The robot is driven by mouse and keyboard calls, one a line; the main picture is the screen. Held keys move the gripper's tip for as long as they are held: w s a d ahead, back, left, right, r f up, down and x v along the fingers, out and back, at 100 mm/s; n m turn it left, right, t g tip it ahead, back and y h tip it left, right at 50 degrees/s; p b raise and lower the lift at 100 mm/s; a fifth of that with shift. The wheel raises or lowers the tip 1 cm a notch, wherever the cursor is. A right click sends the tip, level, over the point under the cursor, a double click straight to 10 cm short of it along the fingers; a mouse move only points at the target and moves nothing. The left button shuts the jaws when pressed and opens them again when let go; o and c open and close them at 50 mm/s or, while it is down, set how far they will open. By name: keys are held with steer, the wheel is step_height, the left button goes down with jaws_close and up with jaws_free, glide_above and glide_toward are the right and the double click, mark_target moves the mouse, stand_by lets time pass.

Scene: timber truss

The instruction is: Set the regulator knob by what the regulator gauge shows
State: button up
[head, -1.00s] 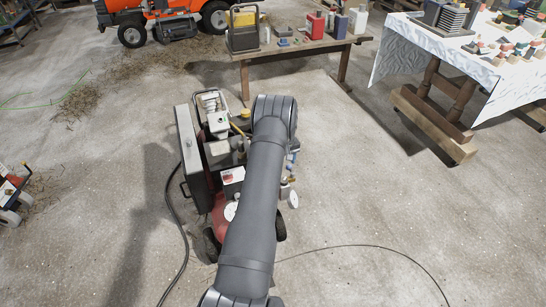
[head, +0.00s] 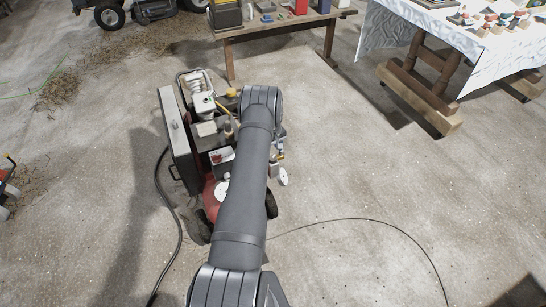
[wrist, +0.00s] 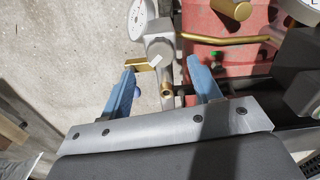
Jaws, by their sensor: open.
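A red compressor (head: 209,190) stands on the floor in the head view, partly covered by my arm. A white round gauge (head: 283,178) shows at its right side. In the wrist view a white gauge (wrist: 138,18) is cut by the top edge, and its reading is too small to tell. Below it is a grey cylindrical body (wrist: 160,50) with a brass fitting (wrist: 167,90). My gripper (wrist: 160,66) is open, its blue fingers on either side of this body.
The red tank (wrist: 230,52) with a brass pipe (wrist: 232,40) lies close beyond the right finger. A black hose (head: 165,215) and a thin cable (head: 375,222) lie on the floor. A wooden table (head: 270,27) stands behind. Open floor is to the right.

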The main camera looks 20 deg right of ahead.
steer(key=shift+f, duration=2.6)
steer(key=shift+c, duration=0.3)
steer(key=c, duration=0.9)
